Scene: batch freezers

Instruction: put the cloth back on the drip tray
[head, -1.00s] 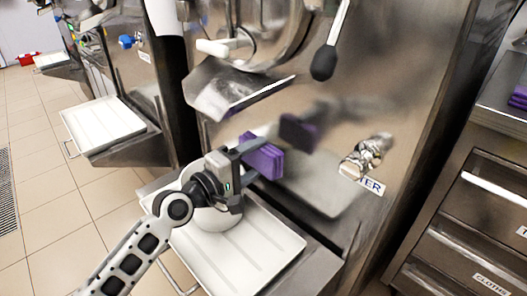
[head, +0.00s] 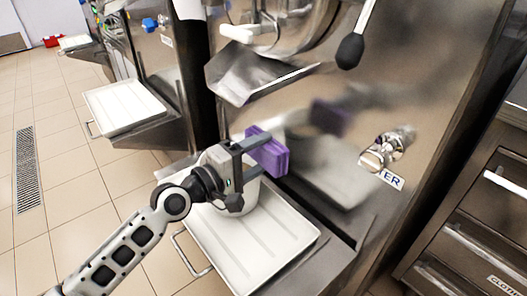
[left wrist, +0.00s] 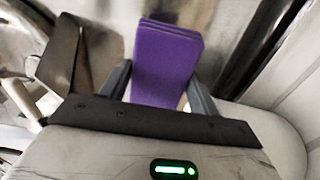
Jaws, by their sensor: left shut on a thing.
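A folded purple cloth (head: 268,152) is held in my left gripper (head: 250,150), above the white drip tray (head: 278,246) of the nearest freezer. In the left wrist view the cloth (left wrist: 167,62) stands between the two fingers of the gripper (left wrist: 163,88). The drip tray is ribbed and empty at its front. A white tub (head: 240,200) stands on its back left part, partly hidden behind my gripper. The cloth is apart from the tray. My right gripper is not in view.
The steel freezer front (head: 330,120) rises just behind the cloth, with a tap (head: 385,150) at right and a chute (head: 255,75) above. A second white tray (head: 124,107) is on the freezer at left. Steel drawers (head: 470,220) stand at right. Tiled floor lies at left.

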